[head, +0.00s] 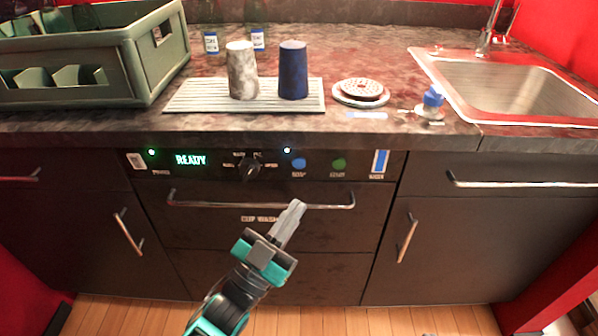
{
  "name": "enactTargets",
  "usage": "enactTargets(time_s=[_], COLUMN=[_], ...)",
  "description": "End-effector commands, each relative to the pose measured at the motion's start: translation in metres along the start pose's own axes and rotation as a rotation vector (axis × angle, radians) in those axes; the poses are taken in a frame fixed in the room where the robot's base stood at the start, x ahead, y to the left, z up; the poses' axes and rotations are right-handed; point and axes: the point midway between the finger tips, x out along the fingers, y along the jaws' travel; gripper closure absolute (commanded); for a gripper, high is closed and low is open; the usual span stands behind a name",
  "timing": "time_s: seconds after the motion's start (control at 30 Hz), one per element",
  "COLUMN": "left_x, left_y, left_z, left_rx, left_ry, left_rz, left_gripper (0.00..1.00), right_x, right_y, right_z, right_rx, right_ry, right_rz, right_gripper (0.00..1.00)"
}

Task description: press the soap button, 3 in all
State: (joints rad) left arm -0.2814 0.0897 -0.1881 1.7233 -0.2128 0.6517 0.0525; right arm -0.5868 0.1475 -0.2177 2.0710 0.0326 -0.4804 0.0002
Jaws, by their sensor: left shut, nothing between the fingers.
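The soap button (299,164) is a blue round button on the black control panel of the cup washer, with a small label under it. A small lit lamp (287,150) shows just above and left of it. My left gripper (294,207) is shut and empty. In the picture its fingertips are just below the soap button, over the washer drawer's handle bar; I cannot tell the exact gap to the panel. The button is not hidden. My right gripper is not in view.
A green start button (338,165) is right of the soap button, and a knob (249,168) is left of it. The display (191,160) reads READY. The drawer handle (330,205) sticks out below. Two cups stand on a ribbed tray (180,101) on the counter above.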

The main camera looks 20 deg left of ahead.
Motion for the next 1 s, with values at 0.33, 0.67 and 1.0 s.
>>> enactTargets(time_s=[0.33,0.67,1.0], left_x=[-0.001,0.016,0.049], left_y=[0.002,-0.011,-0.034], left_z=[-0.001,0.014,0.036], left_rx=[0.005,0.007,0.006], left_ry=[0.008,0.009,0.008], left_rz=[0.006,0.006,0.006], left_gripper=[1.00,1.00,1.00], right_x=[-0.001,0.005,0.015], right_y=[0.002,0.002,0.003], right_z=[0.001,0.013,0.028], right_rx=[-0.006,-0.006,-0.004], right_ry=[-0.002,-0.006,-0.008], right_rz=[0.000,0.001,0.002], right_gripper=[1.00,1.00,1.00])
